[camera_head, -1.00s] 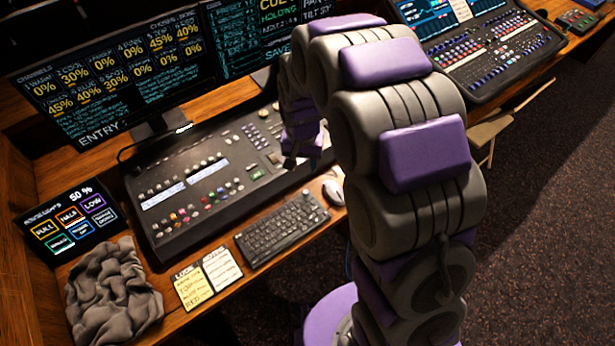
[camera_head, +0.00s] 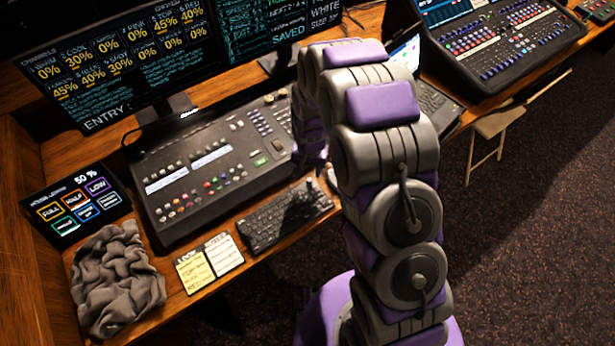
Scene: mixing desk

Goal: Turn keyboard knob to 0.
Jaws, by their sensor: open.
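The black keyboard (camera_head: 275,222) lies on the desk in front of the lighting console. A small knob (camera_head: 308,187) seems to stand at its back right corner; its setting is too small to read. My gripper (camera_head: 309,170) hangs just above and behind that corner, dark and partly hidden by my own arm. The jaws are open, and I see nothing held. I cannot tell whether a finger touches the knob.
The console (camera_head: 205,165) fills the desk behind the keyboard. A tablet (camera_head: 77,205) reads 50 %. Grey cloth (camera_head: 115,280) and two notes (camera_head: 208,262) lie left. A monitor (camera_head: 120,55) stands behind; a second console (camera_head: 505,40) and folding chair (camera_head: 497,125) are right.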

